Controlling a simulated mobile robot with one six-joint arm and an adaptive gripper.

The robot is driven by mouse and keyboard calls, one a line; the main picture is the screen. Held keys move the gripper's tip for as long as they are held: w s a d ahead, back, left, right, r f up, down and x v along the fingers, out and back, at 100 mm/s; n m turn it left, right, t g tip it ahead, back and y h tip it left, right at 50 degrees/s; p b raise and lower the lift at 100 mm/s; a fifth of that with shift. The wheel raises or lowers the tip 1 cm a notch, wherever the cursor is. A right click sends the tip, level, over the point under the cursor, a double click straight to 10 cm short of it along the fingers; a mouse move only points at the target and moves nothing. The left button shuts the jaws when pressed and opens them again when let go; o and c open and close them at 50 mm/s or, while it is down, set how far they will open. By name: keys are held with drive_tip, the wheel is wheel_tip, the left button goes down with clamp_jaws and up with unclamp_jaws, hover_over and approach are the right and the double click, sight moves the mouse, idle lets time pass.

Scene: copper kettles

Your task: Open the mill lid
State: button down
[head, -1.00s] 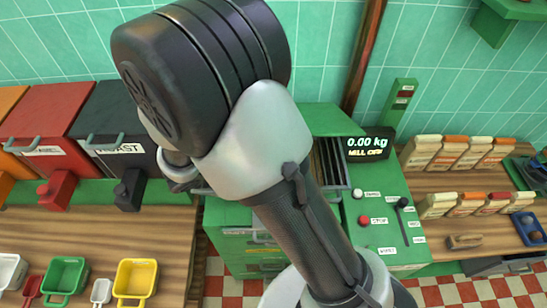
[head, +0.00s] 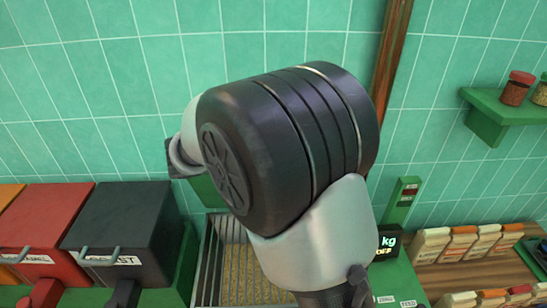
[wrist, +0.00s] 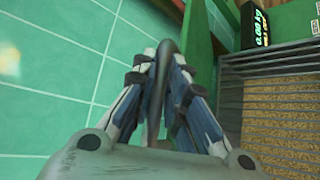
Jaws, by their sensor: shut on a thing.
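The green mill's hopper (head: 207,268) lies uncovered, with metal slats over golden grain; the wrist view also shows this hopper (wrist: 275,58) at the right. The green lid (head: 206,192) is raised, and mostly hidden by my arm in the head view. In the wrist view the lid (wrist: 201,50) looks like a green panel seen nearly edge-on beside the hopper. My gripper (wrist: 165,65) is shut on a dark bar, which appears to be the lid's handle (wrist: 163,105). In the head view my arm hides the fingers.
The tiled wall (head: 90,110) is close behind the lid. A black bin (head: 130,225) and a red bin (head: 40,225) stand left of the mill. The mill's display (head: 388,242) is partly covered by my arm. A shelf with jars (head: 517,88) is at the upper right.

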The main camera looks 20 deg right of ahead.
drive_tip(key=shift+w, duration=0.25)
drive_tip(key=c, duration=1.6)
unclamp_jaws()
drive_tip(key=shift+d, duration=0.1)
drive_tip(key=v, duration=1.2)
drive_tip(key=shift+s+d, duration=0.1)
